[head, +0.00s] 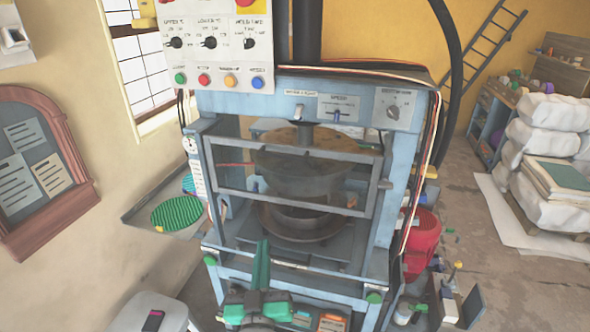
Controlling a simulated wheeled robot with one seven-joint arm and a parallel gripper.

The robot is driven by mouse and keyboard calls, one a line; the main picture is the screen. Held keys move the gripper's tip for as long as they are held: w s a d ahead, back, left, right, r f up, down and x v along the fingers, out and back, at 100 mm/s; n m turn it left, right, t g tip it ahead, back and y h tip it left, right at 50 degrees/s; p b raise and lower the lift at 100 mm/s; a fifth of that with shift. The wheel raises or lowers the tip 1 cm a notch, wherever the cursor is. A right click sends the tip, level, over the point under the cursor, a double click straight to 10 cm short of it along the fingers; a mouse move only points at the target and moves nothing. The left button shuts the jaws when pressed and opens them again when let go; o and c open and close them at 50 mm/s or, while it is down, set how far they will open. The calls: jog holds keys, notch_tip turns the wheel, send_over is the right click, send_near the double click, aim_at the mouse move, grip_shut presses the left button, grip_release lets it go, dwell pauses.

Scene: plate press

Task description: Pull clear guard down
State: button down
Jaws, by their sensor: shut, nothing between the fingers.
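The clear guard (290,203) is a see-through panel in a grey frame on the front of the blue press (270,84). It stands across the upper part of the press opening. Its lower bar crosses in front of the round plates (300,175), and a gap shows below it. My gripper (262,248) has green fingers, shut and empty, pointing up at the bottom middle. Its tips show below the guard's lower bar, apart from it in the picture. How far in front of the press they are, I cannot tell.
A control panel (217,45) with knobs and coloured buttons hangs at upper left. A side shelf with a green ribbed disc (177,212) juts out left. A stool (150,312) stands at lower left. A red round object (421,240) sits right of the press. Floor at right is partly clear.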

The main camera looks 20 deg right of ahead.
jog(key=w+d+r+m+g+h, duration=0.1)
jog(key=w+d+r+m+h, duration=0.15)
jog(key=r, duration=0.55)
jog(key=w+d+r+m+h, duration=0.1)
jog(key=d+r+m+h, duration=0.2)
jog(key=r, duration=0.5)
notch_tip(320, 180, up, 4)
jog(key=f, duration=0.1)
send_over(295, 160)
jog(key=s, duration=0.3)
jog(key=shift+w+a+f+g, duration=0.15)
jog(key=shift+a+f, duration=0.1)
jog(key=shift+f, duration=0.55)
jog(key=shift+w+a+f+g, duration=0.15)
jog(key=shift+a+f, duration=0.1)
jog(key=shift+f, duration=0.5)
